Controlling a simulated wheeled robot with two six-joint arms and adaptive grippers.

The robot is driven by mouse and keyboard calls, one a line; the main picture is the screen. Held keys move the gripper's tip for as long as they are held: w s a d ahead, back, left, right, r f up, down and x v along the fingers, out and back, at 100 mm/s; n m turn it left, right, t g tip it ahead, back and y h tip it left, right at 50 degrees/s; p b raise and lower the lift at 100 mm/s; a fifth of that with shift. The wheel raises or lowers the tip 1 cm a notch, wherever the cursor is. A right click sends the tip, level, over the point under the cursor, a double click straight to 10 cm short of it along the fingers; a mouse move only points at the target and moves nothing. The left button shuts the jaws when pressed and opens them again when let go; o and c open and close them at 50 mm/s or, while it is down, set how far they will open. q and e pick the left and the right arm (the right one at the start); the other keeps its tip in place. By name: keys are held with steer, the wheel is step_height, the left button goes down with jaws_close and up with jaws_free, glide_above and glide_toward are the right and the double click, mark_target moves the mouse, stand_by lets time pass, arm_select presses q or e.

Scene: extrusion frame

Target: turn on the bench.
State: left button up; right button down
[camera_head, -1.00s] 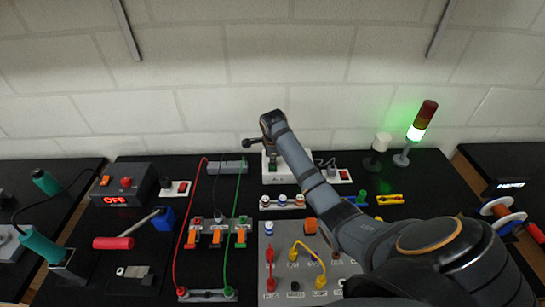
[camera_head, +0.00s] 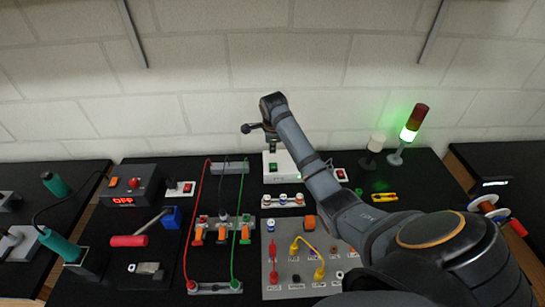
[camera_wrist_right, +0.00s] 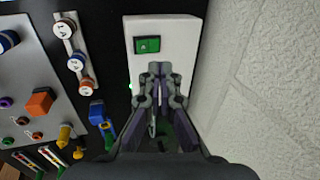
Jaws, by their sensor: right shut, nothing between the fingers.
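A white box (camera_head: 282,171) stands on the black bench (camera_head: 345,262) near the wall. It carries a green rocker switch (camera_head: 272,167), which also shows in the right wrist view (camera_wrist_right: 147,45). My right gripper (camera_head: 271,140) is above the back of the box. In the right wrist view its fingers (camera_wrist_right: 160,70) are shut and empty, pointing at the box just beside the green switch. I cannot tell whether they touch the box. A stack light (camera_head: 411,125) at the back right glows green. A supply unit (camera_head: 128,186) at the left shows red OFF. My left gripper is not in view.
A grey panel (camera_head: 280,277) with plugged leads lies in front of the box. A terminal strip (camera_head: 283,200) sits between them. Red and green cables run left of these. A white-capped post (camera_head: 374,147) stands beside the stack light. The wall is close behind my right gripper.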

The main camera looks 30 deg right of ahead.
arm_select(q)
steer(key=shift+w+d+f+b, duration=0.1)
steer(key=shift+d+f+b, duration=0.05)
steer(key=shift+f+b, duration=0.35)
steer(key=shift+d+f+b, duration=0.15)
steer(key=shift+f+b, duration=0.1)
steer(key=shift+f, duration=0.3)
arm_select(e)
steer(key=r, duration=0.6)
steer(key=shift+w+d, duration=0.15)
steer(key=shift+d, duration=0.1)
steer(key=shift+d+f, duration=0.1)
steer(key=shift+f, duration=0.05)
